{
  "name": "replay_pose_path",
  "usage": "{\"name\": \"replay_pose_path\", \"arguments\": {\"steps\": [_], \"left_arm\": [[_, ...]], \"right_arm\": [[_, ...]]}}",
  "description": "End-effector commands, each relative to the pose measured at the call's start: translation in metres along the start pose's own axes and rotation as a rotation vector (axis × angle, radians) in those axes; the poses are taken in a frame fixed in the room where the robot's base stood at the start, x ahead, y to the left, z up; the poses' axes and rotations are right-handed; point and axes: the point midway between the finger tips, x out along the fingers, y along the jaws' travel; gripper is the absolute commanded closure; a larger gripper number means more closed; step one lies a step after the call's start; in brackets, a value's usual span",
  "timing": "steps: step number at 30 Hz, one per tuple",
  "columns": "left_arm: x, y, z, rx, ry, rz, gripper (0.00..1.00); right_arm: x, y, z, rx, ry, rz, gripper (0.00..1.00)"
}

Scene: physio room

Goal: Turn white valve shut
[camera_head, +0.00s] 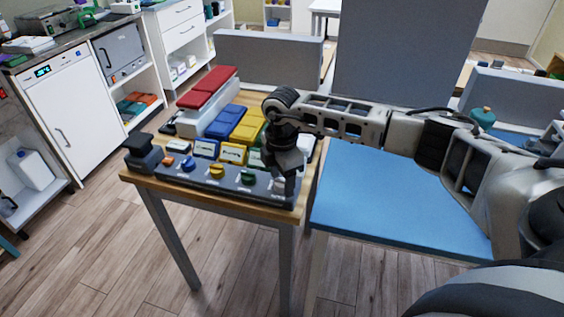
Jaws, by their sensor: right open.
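A dark valve strip (196,178) runs along the front edge of a wooden table (170,186). It carries an orange knob (169,161), a blue one (187,164), a yellow one (216,171) and a green one (248,177). The white valve (278,186) is at the right end, mostly hidden by my right gripper (286,180). That gripper points down at this end, open, with its fingers around or just over the valve; I cannot tell whether they touch it. My left gripper is not in view.
Red, blue and yellow blocks (228,124) and labelled boxes (232,153) stand behind the strip. A black device (143,151) sits at its left end. A blue treatment bench (385,205) lies to the right. Wooden floor in front is clear.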

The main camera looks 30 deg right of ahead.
Motion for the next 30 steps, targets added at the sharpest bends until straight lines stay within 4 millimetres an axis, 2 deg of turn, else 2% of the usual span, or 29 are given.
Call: {"name": "replay_pose_path", "arguments": {"steps": [5,18,24,30], "left_arm": [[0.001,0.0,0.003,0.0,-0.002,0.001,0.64],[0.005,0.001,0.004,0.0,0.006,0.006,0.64],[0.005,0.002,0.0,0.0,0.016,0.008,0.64],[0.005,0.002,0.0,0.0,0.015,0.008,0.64]], "right_arm": [[-0.025,0.001,0.001,0.0,0.0,0.007,0.45],[-0.127,0.001,0.001,0.002,0.001,0.007,0.45],[-0.152,0.001,0.0,0.001,0.0,0.004,0.45],[-0.158,0.0,0.0,0.001,0.0,0.002,0.45]]}}
